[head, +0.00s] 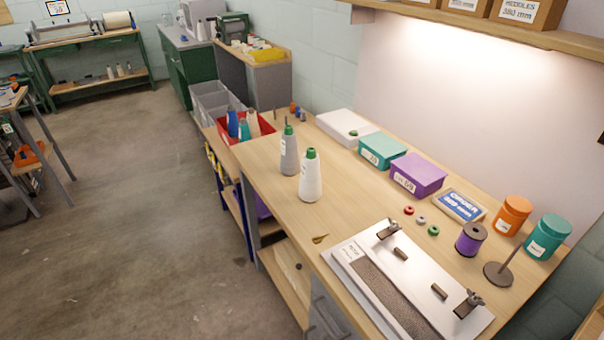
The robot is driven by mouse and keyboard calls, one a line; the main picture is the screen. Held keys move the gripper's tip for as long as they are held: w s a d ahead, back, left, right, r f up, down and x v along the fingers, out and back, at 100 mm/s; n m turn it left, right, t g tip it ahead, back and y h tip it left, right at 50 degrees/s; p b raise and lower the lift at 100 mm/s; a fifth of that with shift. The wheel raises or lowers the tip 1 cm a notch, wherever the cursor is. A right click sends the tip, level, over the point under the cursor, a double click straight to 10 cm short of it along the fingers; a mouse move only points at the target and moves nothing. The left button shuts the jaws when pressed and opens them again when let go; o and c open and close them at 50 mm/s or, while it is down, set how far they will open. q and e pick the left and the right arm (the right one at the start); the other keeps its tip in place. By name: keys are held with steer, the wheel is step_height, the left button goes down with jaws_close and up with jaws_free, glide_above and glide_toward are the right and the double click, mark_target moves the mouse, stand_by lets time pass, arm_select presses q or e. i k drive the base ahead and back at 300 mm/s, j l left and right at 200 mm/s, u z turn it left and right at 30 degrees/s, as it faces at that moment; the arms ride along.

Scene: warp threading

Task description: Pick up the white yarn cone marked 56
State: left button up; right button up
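A white yarn cone (310,180) with a green top stands upright on the wooden workbench (265,165), near its left edge. A label shows on its side, but I cannot read a number on it. A grey yarn cone (289,155), also with a green top, stands upright just behind it and to the left. The two are close together, and the white one slightly overlaps the grey one in the picture. Neither of my grippers is in view.
A metal threading board (412,280) lies at the bench front. Purple (418,174) and teal (383,150) boxes, a white box (345,126), a purple spool (470,240) and orange (512,214) and teal (547,236) jars stand right. A red bin (262,122) holds more cones. Open floor lies left.

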mark_target(310, 190)
steer(key=i+j+z, duration=0.2)
steer(key=i+j, duration=0.2)
steer(key=i+j+z, duration=0.2)
steer(key=i+j, duration=0.2)
steer(key=j, duration=0.25)
